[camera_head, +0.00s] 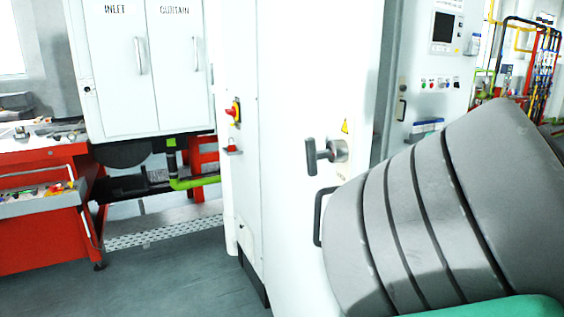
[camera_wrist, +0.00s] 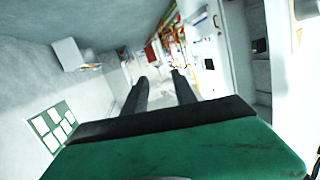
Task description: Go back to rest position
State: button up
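My gripper (camera_wrist: 160,77) shows in the wrist view, with two dark fingers standing apart above a black and green body. Nothing is visible between the fingers, and they touch nothing that I can see. The wrist view is tilted, with the room running off at an angle beyond the fingers. In the head view, a large grey banded part of my arm with a green edge fills the lower right. The gripper itself is not seen there.
White cabinet doors (camera_head: 140,60) are at upper left, above dark floor (camera_head: 170,275). A red workbench (camera_head: 45,215) stands at left. A control panel (camera_head: 436,65) and coloured pipes (camera_head: 535,45) are behind.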

jog(key=d+r+m+g+p, duration=0.15)
jog(key=d+p, duration=0.45)
jog(key=d, duration=1.3)
jog(key=w+d+f+g+y+b, duration=0.2)
jog(key=w+d+f, duration=0.1)
jog(key=d+f, duration=1.35)
jog(key=w+a+f+n+y+p, duration=0.35)
jog(key=w+a, duration=0.25)
jog(key=a, duration=0.5)
jog(key=w+a+f+n+y+p, duration=0.25)
jog(key=w+a+f, duration=0.25)
jog(key=a, duration=0.7)
jog(key=s+a+f+n+g+y+p, duration=0.1)
jog(key=s+a+f+n+g, duration=0.1)
jog(key=a, duration=0.7)
jog(key=s+a+f+n+g+y+p, duration=0.2)
jog(key=s+a+f+n, duration=0.1)
jog(key=a, duration=0.7)
jog(key=shift+s+a+f, duration=0.2)
jog(key=shift+s+f, duration=0.65)
jog(key=shift+s, duration=0.3)
